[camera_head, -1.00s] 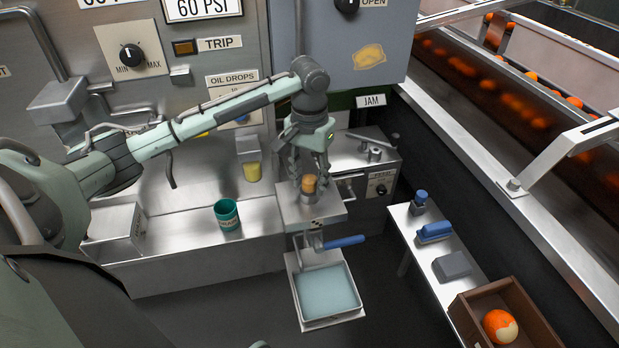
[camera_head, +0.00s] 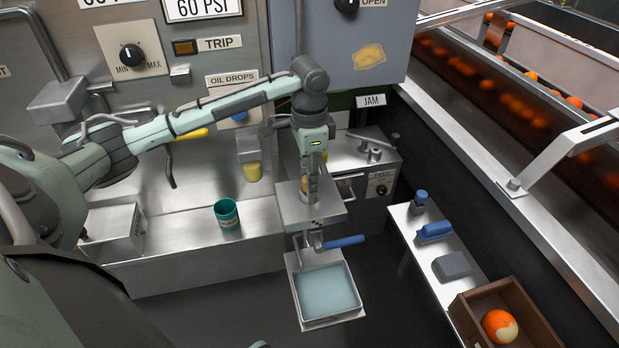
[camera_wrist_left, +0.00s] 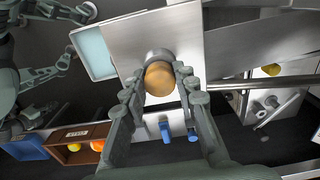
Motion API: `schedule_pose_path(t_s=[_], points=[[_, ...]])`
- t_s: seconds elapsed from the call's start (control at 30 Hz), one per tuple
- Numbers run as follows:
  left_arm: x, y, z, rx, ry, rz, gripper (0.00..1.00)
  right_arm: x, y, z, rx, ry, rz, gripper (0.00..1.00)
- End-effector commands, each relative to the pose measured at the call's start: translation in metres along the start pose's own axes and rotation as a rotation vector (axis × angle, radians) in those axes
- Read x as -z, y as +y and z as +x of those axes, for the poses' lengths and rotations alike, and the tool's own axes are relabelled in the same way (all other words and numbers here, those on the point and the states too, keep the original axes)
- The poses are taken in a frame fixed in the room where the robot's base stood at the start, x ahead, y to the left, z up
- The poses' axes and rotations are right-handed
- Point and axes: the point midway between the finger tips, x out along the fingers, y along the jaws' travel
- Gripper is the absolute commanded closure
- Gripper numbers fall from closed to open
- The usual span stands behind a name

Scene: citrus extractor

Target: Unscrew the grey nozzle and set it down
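The nozzle fitting, a short grey collar (camera_wrist_left: 158,54) under a round brass-coloured piece (camera_wrist_left: 159,78), stands on the metal block (camera_head: 300,212). The brass-coloured piece also shows in the head view (camera_head: 304,184). My left gripper (camera_head: 309,188) points down over it. In the left wrist view the fingers of my left gripper (camera_wrist_left: 159,71) are on either side of the brass-coloured piece, their tips close to it. Contact cannot be told.
A blue-handled lever (camera_head: 343,241) and a tray (camera_head: 329,324) are below the block. A green cup (camera_head: 227,214) stands on the steel ledge left. The narrow bench (camera_head: 401,218) at right holds small blue and grey items, with a brown crate (camera_head: 464,318) at its near end.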

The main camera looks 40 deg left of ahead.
Motion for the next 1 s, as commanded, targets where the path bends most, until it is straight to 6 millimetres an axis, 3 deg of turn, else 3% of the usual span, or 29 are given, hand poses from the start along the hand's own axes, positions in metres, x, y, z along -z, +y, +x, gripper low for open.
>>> schedule_pose_path(t_s=[0.17,0.63,0.97,1.0], points=[[-0.0001,0.0003,0.0003,-0.001,-0.001,-0.105,0.88,-0.0017,0.0011,0.0002,-0.002,-0.002,-0.002,1.0],[0.0001,0.0007,-0.0004,-0.002,-0.001,-0.963,0.88,-0.0019,-0.0039,0.0001,0.006,-0.003,0.003,1.0],[-0.0003,0.0002,-0.0009,0.0,-0.001,-1.052,0.88,-0.0012,-0.0081,-0.0001,0.011,-0.002,0.008,1.0],[-0.0003,0.0002,-0.0009,0.0,-0.001,-1.051,0.68,-0.0011,-0.0081,0.0,0.011,-0.002,0.008,1.0]])
